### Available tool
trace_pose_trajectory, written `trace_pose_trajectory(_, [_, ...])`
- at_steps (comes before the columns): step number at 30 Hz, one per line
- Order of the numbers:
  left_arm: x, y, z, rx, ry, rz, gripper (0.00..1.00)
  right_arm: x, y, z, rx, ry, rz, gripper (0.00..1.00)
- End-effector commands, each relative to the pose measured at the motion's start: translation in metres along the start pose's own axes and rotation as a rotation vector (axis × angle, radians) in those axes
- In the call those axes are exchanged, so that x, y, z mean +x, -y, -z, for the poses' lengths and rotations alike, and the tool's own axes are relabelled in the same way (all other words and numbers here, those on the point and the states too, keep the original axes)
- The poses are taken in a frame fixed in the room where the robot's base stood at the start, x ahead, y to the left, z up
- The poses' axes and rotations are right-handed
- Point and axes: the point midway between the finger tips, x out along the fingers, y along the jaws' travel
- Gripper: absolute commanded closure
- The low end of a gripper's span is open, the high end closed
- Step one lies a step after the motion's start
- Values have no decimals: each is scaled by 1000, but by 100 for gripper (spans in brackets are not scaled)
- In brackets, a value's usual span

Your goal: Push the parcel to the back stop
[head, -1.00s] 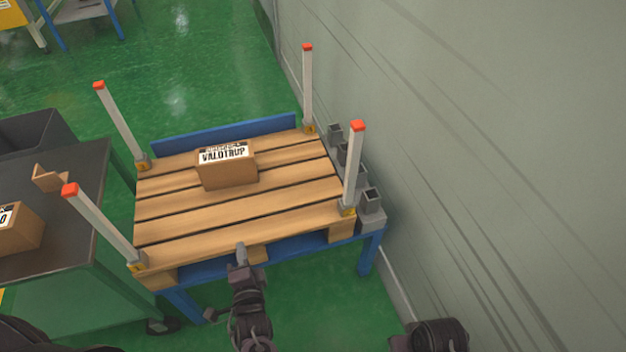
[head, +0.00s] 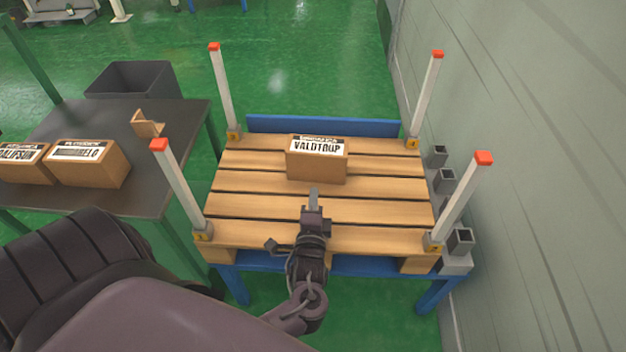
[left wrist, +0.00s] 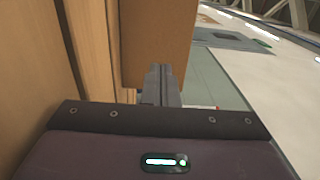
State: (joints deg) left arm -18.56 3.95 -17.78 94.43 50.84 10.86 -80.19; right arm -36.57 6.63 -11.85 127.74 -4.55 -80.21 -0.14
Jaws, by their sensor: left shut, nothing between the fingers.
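The brown parcel (head: 317,167) with a white VALDTRUP label sits upright on the wooden pallet (head: 260,208), toward its back and near the middle. The back stop, a blue board (head: 323,127), stands along the pallet's far edge, with a strip of slats between it and the parcel. My left gripper (head: 314,194) is shut and empty, low over the pallet, its tips right in front of the parcel's near face. In the left wrist view the fingertips (left wrist: 162,72) overlap the parcel (left wrist: 160,40); I cannot tell if they touch. My right gripper is out of view.
Four grey posts with red caps, such as the near left one (head: 178,190), rise at the pallet corners. A dark table (head: 165,170) with other boxes (head: 88,165) stands at the left. A wall (head: 540,110) and grey blocks (head: 446,180) are at the right.

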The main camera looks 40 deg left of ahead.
Motion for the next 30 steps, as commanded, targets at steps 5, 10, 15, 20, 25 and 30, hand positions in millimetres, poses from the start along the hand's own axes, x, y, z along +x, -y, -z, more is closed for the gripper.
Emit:
trace_pose_trajectory(5, [37, -2, 0, 0, 0, 2, 100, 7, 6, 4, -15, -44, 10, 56])
trace_pose_trajectory(10, [59, -2, 0, 0, -1, 0, 100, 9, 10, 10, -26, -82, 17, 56])
trace_pose_trajectory(15, [68, -1, 0, -1, -1, -2, 100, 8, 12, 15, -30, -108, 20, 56])
trace_pose_trajectory(20, [69, -1, 0, -1, -1, -2, 100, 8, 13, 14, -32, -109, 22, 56])
trace_pose_trajectory(25, [69, 0, 0, -1, -1, -2, 100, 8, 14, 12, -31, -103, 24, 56])
trace_pose_trajectory(30, [69, 3, 0, 0, -1, -2, 100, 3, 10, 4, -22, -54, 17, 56])
